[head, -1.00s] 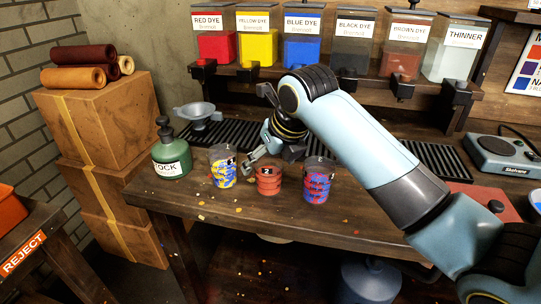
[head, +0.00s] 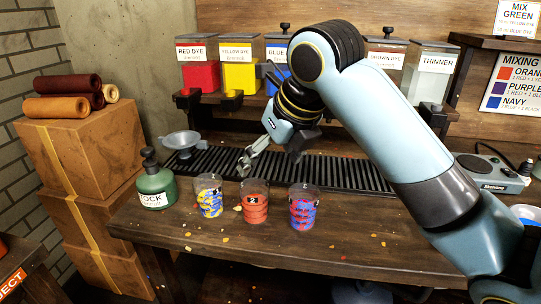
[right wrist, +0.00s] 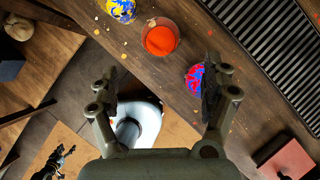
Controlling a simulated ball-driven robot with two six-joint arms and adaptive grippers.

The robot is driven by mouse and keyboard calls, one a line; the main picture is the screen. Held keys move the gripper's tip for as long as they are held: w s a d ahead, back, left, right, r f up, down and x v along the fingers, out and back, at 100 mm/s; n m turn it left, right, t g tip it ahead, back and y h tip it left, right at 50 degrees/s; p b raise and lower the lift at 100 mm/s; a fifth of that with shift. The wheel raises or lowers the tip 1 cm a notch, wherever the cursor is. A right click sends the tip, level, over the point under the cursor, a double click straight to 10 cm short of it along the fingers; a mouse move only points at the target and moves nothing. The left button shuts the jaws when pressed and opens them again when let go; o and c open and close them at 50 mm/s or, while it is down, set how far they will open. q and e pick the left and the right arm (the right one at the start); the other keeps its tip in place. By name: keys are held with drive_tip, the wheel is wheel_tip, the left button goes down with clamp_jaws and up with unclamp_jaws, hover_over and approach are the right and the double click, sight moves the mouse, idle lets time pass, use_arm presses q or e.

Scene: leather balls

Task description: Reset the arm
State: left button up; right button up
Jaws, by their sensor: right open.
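My right gripper (head: 246,164) hangs over the bench, above and behind the clear cups, apart from them. Its two fingers show wide apart and empty in the right wrist view (right wrist: 158,95). My right arm reaches in from the lower right and covers part of the dye rack. My left gripper is not in view.
Three clear cups stand on the bench (head: 340,245): yellow-blue (head: 209,197), orange-red (head: 255,203) and red-blue (head: 303,207). A green stock bottle (head: 155,188) and grey funnel (head: 182,142) stand left. Dye dispensers (head: 240,72) line the back. A stirrer hotplate (head: 490,175) is at right.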

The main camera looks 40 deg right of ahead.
idle(0.3)
drive_tip(key=s+a+f+m+g, duration=0.1)
drive_tip(key=s+f+m, duration=0.4)
drive_tip(key=s+m, duration=0.85)
drive_tip(key=s+a+f+m+g, duration=0.15)
drive_tip(key=s+f+m, duration=0.45)
drive_tip(key=m, duration=1.4)
wheel_tip(320, 180, down, 30)
drive_tip(key=s+d+g+b, duration=0.1)
drive_tip(key=s+d+b, duration=0.1)
drive_tip(key=s+b, duration=0.15)
drive_tip(key=s+d+f+m+g+b, duration=0.1)
drive_tip(key=s+f+b, duration=0.3)
drive_tip(key=s+f, duration=1.3)
wheel_tip(320, 180, down, 2)
drive_tip(key=shift+s+f+g, duration=0.1)
drive_tip(key=shift+s+g, duration=0.15)
drive_tip(key=shift+g, duration=0.1)
drive_tip(key=shift+d, duration=0.1)
